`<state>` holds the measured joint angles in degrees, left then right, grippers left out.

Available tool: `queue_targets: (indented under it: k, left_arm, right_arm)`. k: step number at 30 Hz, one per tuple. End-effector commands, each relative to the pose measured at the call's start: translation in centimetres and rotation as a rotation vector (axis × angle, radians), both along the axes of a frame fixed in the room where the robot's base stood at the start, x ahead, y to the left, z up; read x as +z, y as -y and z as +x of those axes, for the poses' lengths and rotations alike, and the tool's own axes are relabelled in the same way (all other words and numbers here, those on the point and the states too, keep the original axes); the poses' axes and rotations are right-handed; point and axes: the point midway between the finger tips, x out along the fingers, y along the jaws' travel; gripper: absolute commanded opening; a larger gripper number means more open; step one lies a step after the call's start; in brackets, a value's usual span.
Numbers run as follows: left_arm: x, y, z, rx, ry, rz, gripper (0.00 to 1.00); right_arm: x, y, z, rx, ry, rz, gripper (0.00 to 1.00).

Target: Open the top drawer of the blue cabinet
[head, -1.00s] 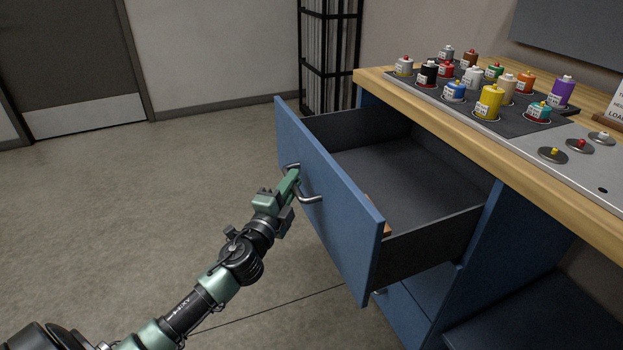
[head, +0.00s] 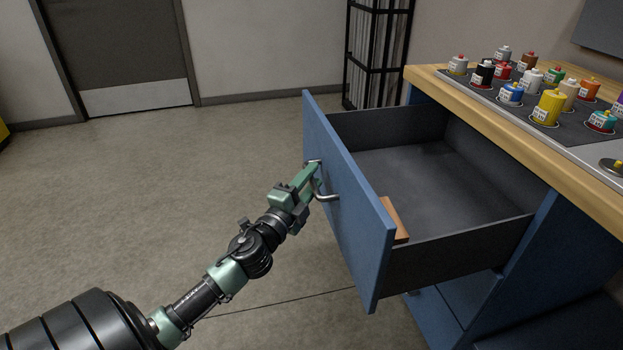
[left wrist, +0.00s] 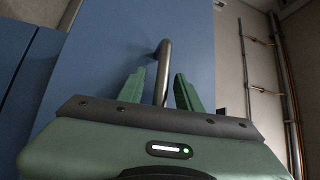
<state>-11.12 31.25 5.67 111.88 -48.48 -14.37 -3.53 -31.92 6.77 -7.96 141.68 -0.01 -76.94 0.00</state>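The blue cabinet (head: 530,262) stands at the right under a wooden worktop. Its top drawer (head: 345,205) is pulled far out, and its dark grey inside shows. A bent metal handle (head: 328,197) is on the blue drawer front; it also shows in the left wrist view (left wrist: 162,72). My left gripper (head: 314,175) is at the handle. In the left wrist view its two green fingers (left wrist: 161,88) stand apart on either side of the handle bar, with a narrow gap on each side. My right gripper is in neither view.
A small orange-brown block (head: 394,220) lies inside the drawer behind its front. Several coloured canisters (head: 548,107) stand on the wooden worktop (head: 470,103). A black rack (head: 378,60) stands behind. The floor at left is clear up to a grey door (head: 115,50).

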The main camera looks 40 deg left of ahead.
Motion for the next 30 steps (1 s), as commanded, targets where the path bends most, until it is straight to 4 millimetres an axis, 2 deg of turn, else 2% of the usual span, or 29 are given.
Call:
queue_targets:
  k: [11, 22, 25, 30]
  left_arm:
    - [0.0, 0.1, -0.4, 0.000, 0.001, -0.001, 0.36]
    - [-1.0, 0.8, -6.1, 0.001, -0.001, -0.003, 0.36]
    - [-1.1, 0.9, -7.1, 0.001, 0.000, -0.002, 0.36]
    - [-1.0, 1.0, -7.7, 0.000, 0.001, 0.000, 0.36]
  right_arm:
    - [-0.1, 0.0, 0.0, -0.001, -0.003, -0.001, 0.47]
    - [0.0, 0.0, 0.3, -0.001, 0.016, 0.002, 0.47]
    - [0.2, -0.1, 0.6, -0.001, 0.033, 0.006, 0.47]
    - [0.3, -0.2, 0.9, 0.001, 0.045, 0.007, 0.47]
